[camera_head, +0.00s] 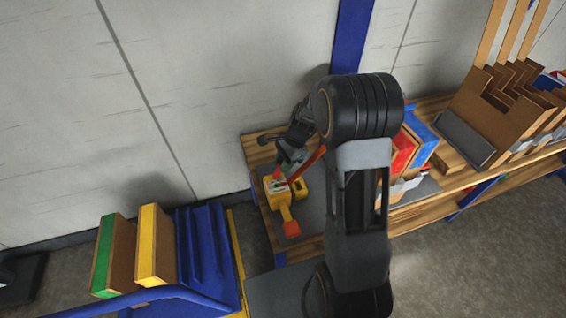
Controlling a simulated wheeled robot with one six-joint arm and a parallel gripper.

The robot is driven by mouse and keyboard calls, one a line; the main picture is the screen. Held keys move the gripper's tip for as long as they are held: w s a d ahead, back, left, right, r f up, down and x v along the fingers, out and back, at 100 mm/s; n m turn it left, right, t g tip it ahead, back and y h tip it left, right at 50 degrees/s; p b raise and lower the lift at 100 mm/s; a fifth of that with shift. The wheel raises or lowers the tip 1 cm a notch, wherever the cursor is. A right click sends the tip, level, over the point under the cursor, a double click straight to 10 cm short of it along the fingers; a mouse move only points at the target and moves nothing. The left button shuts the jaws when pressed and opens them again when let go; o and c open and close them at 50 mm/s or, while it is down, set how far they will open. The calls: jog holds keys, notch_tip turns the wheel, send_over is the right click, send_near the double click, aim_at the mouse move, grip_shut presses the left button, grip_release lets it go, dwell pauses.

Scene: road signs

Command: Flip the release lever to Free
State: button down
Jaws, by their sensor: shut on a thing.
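A yellow device (287,193) with a pale top plate lies on a grey mat at the left end of the wooden bench. A yellow arm with an orange end (291,229) extends from it toward the front. An orange-red bar (308,164) slants up to the right from its top, partly behind my arm. My gripper (281,170) is at the top of the device, shut on a small red part that appears to be the release lever (277,175). The fingers hide much of the grip, and any Free marking is too small to read.
The wooden bench (262,150) runs along the wall. Red and blue boxes (413,150) and a cardboard rack (495,115) stand to the right. A blue cart (212,255) with green- and yellow-edged panels stands at lower left. A blue post (352,35) rises behind.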

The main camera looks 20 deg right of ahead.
aim_at(273, 176)
jog(key=shift+a+r+h+p, duration=0.65)
jog(key=shift+h+p, duration=0.25)
jog(key=shift+p, duration=0.8)
jog(key=shift+a+h+p, duration=0.55)
jog(key=shift+h+p, duration=0.35)
jog(key=shift+p, duration=0.05)
jog(key=shift+a+f+h, duration=0.25)
jog(key=shift+a+h, duration=0.3)
jog(key=shift+h, duration=0.25)
jog(key=shift+a+f+h+b, duration=0.3)
jog(key=shift+a+h+b, duration=0.25)
jog(key=shift+h+b, duration=0.45)
jog(key=a+h+b, duration=0.1)
jog(key=b, duration=0.1)
jog(key=h+b, duration=0.2)
jog(key=shift+a+f, duration=0.25)
jog(key=shift+a, duration=0.15)
jog(key=shift+a+h+b, duration=0.2)
jog(key=shift+h+b, duration=0.2)
jog(key=shift+b, duration=0.25)
jog(key=shift+r, duration=0.1)
jog(key=c, duration=0.8)
grip_release()
jog(key=shift+c, duration=0.2)
